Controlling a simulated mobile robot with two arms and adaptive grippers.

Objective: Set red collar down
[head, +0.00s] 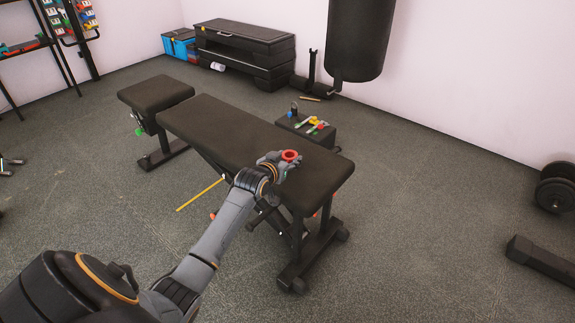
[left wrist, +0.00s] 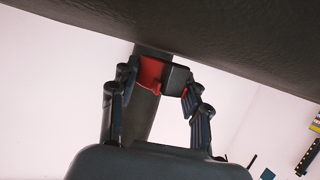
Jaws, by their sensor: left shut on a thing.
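The red collar (head: 291,155) shows as a red ring at the end of my left arm. My left gripper (head: 278,163) is shut on it, over the right part of the black bench pad (head: 238,131). In the left wrist view, the red collar (left wrist: 151,72) sits between the two fingers of my left gripper (left wrist: 158,80), with a dark grey part at its right. The dark underside or edge of a surface fills the top of that view. I cannot tell whether the collar touches the pad. My right gripper is in neither view.
A black box (head: 318,132) with several small coloured tools stands behind the bench. A yellow stick (head: 199,194) shows left of my arm. A black punching bag (head: 357,38) hangs at the back. Dark weights (head: 556,188) lie at the right.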

